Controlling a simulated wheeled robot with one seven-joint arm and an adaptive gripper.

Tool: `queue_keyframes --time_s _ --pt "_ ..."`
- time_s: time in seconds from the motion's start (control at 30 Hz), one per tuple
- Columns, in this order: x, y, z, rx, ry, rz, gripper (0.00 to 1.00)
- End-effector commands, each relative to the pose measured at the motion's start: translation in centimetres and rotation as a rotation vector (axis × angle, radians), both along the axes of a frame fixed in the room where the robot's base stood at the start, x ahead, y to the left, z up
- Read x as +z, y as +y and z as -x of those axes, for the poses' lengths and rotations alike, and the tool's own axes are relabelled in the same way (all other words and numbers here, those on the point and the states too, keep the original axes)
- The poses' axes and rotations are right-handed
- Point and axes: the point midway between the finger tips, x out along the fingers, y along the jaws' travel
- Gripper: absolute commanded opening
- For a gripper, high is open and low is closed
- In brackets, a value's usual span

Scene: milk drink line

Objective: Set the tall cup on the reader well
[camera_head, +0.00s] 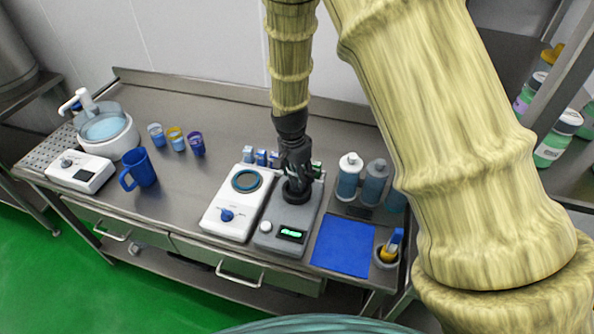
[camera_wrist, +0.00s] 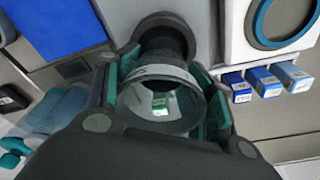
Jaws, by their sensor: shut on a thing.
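A tall clear grey cup (camera_wrist: 160,112) is between the fingers of my gripper (camera_wrist: 163,95) in the wrist view, mouth toward the camera. My gripper (camera_head: 297,172) is shut on it, over the grey reader (camera_head: 287,221) with a lit green display. The reader's dark round well (camera_head: 297,191) is directly below the fingers, and its dark ring (camera_wrist: 190,32) shows behind the cup's far end. The cup's base lines up with the ring; I cannot tell whether it rests in the well or hangs just above. The cup is mostly hidden in the head view.
Left of the reader is a white device (camera_head: 228,211) with a blue-ringed plate. Small blue boxes (camera_wrist: 240,88) stand close behind. A blue mat (camera_head: 343,246) and bottles (camera_head: 349,177) are to the right. A blue mug (camera_head: 140,170) stands farther left. The counter between mug and white device is clear.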

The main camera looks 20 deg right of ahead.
Motion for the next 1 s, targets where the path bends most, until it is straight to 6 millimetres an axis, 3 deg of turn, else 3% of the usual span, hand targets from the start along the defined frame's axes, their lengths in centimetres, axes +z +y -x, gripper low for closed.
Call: queue_keyframes --time_s 0.23,1.0 --pt "-1.7 0.0 0.0 -0.002 0.000 0.000 0.27" --pt "-1.7 0.1 0.0 0.001 0.000 0.000 0.27"
